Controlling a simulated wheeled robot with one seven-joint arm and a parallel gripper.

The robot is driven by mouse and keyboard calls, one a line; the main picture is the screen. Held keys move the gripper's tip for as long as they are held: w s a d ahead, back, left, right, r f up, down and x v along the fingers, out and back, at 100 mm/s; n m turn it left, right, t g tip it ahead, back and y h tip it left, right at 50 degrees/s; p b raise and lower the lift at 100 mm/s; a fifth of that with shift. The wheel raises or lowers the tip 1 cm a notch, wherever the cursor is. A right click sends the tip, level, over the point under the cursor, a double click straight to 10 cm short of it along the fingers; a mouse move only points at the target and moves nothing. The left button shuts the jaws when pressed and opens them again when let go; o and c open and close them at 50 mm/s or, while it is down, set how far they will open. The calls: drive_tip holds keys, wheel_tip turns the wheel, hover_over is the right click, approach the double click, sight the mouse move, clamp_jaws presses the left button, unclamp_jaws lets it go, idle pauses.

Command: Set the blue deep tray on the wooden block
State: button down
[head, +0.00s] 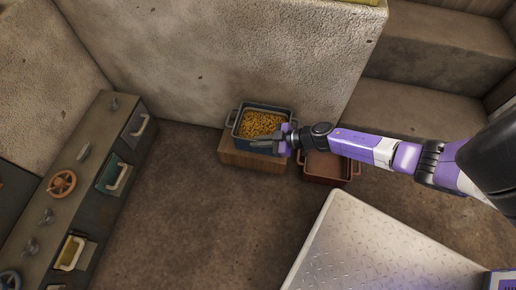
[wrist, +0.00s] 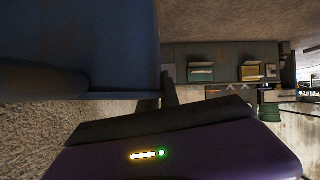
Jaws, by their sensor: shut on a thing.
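The blue deep tray (head: 240,136) is filled with yellow-orange grains and shows over the wooden block (head: 237,162) near the wall in the head view. It looks level. I cannot tell whether its underside touches the block. My gripper (head: 278,143) is at the tray's front right side, shut on it; the exact grip is partly hidden by the gripper body. In the wrist view the tray's dark blue wall (wrist: 80,50) fills the upper left, against the gripper (wrist: 165,95).
A reddish-brown tray (head: 325,166) sits on the floor just right of the block, under my arm. A cabinet (head: 95,150) with drawers and valve wheels stands at the left. A metal plate platform (head: 370,250) is in front. Floor between is clear.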

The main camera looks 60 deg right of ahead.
sight(258, 149)
wheel_tip(258, 149, down, 5)
drive_tip(key=b, duration=0.3)
drive_tip(key=shift+w+r, duration=0.1)
drive_tip(key=shift+d+b, duration=0.15)
drive_tip(key=shift+b, duration=0.35)
drive_tip(key=c, duration=1.6)
unclamp_jaws()
